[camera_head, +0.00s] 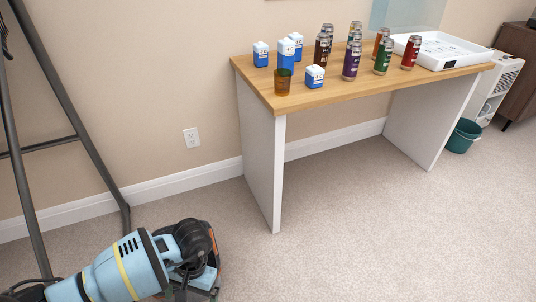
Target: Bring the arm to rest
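A wood-topped table (337,93) with white side panels holds blue-white cartons (286,54), an amber cup (282,82), several cans (352,60) and a white tray (440,48). Carpet (370,235) is clear.

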